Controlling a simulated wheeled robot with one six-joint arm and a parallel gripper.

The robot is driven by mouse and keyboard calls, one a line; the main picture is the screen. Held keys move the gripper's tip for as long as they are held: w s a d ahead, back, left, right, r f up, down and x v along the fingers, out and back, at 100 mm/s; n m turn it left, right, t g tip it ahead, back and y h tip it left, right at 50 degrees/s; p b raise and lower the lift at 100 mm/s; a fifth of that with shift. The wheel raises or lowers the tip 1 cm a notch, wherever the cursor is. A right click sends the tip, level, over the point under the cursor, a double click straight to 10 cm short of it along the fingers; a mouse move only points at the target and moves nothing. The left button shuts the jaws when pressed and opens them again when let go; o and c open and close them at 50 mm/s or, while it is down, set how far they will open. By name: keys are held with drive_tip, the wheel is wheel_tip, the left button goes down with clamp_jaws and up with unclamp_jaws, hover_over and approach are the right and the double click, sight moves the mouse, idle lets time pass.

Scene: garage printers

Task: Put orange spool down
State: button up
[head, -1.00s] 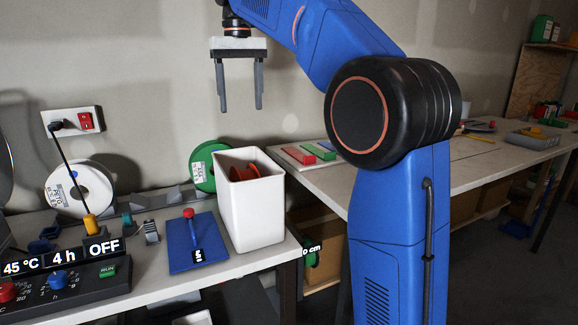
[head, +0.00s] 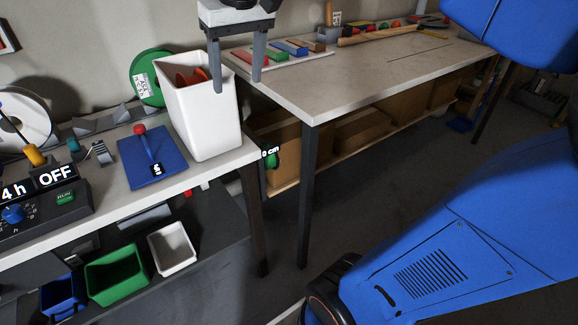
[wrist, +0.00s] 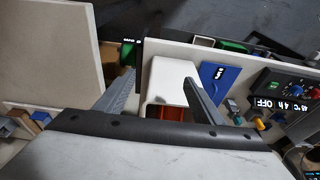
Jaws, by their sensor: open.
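The orange spool (head: 188,77) lies inside the tall white bin (head: 207,125) at the right end of the left bench. I cannot tell the fingers' exact height over the rim.
A green spool (head: 146,70) stands behind the bin. A dryer control panel (head: 40,205) is farther left. A second workbench (head: 340,85) stands to the right, its middle clear.

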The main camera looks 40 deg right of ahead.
drive_tip(key=s+d+f+t, duration=0.1)
drive_tip(key=s+f, duration=0.6)
drive_tip(key=f, duration=0.3)
drive_tip(key=s+d+f+t, duration=0.1)
drive_tip(key=s+f, duration=0.7)
drive_tip(key=f, duration=0.3)
drive_tip(key=shift+s+f, duration=0.25)
drive_tip(key=shift+f, duration=0.05)
